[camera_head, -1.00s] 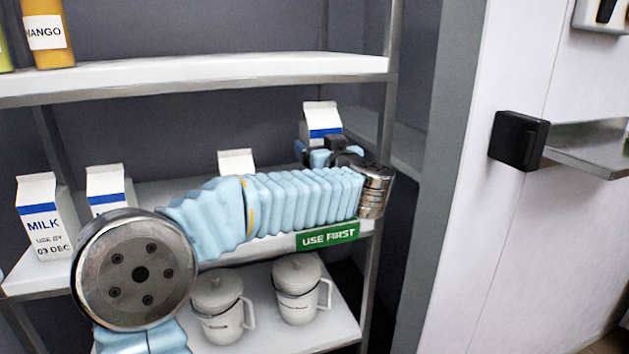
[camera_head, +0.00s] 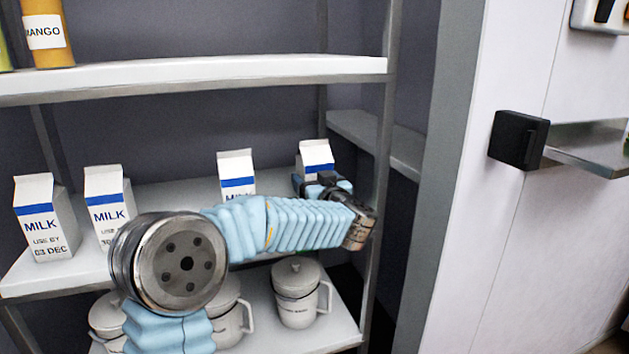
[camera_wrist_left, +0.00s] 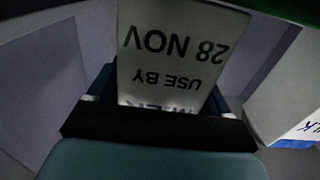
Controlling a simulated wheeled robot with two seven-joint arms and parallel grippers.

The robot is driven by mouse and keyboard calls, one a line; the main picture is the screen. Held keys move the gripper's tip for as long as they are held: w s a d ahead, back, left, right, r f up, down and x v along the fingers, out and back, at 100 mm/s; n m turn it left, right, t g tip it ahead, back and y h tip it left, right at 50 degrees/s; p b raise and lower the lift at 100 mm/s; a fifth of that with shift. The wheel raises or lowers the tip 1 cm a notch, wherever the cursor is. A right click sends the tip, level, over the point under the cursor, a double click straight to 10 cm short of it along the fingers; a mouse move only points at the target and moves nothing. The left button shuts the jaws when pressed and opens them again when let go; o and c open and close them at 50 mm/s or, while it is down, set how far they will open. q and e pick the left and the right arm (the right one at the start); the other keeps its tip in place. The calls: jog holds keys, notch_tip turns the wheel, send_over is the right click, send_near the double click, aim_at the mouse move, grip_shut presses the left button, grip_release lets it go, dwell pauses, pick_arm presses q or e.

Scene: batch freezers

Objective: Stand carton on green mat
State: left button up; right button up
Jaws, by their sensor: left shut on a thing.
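My left gripper (camera_head: 322,184) is shut on a white milk carton (camera_head: 315,155) with a blue band, at the right end of the middle shelf. The carton looks upright; its lower part is hidden behind the gripper. In the left wrist view the held carton (camera_wrist_left: 175,55) reads "28 NOV" upside down, between the gripper's fingers. No green mat shows clearly. A dark green strip (camera_wrist_left: 291,22) crosses the top right of the wrist view; I cannot tell what it is. Whether the carton touches the shelf is hidden. My right gripper is not in view.
Another milk carton (camera_head: 236,172) stands left of the held one, with two more (camera_head: 45,218) (camera_head: 109,205) farther left. Lidded mugs (camera_head: 297,292) stand on the shelf below. The upper shelf (camera_head: 200,77) is overhead, and a metal post (camera_head: 383,150) is close on the right.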

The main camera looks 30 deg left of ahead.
pick_arm(q)
jog(key=shift+f, duration=0.1)
jog(key=o, duration=1.4)
jog(key=shift+r, duration=0.2)
jog(key=b+v, duration=0.1)
jog(key=v, duration=1.1)
